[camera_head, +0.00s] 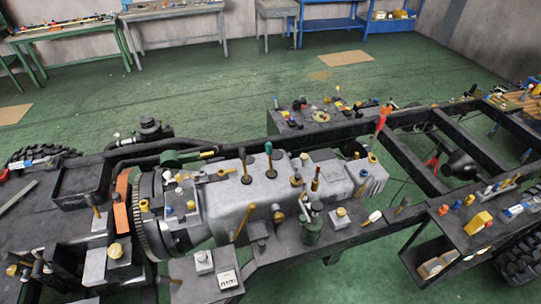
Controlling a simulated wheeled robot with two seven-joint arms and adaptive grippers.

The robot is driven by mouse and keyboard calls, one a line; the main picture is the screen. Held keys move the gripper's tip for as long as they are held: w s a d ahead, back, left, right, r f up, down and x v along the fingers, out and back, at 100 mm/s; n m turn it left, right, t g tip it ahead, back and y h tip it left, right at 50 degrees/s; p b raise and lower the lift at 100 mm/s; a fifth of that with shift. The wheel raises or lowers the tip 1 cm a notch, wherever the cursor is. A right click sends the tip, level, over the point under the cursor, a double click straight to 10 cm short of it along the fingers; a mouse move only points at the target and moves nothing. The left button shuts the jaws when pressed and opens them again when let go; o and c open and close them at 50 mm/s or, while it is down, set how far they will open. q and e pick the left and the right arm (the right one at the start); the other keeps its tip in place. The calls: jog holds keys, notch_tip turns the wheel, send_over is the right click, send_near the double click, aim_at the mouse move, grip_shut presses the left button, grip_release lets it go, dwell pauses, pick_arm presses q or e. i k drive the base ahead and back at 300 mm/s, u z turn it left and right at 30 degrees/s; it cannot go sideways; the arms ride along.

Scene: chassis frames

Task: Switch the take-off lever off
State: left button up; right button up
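The grey gearbox housing (262,205) lies in the middle of the chassis frame. A small white label plate (227,281) with dark marks lies near the front edge. I cannot tell which lever is the take-off lever or what its setting is. Neither of my grippers is in view.
Many small fittings and knobs crowd the chassis. A dark tray with a yellow block (478,222) sticks out at the right. Workbenches (175,10) line the back wall. The green floor (225,90) between is mostly clear.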

aim_at(370, 178)
jog(key=k, duration=0.5)
jog(key=z, duration=1.95)
jog(key=i, duration=1)
jog(key=u, duration=1.85)
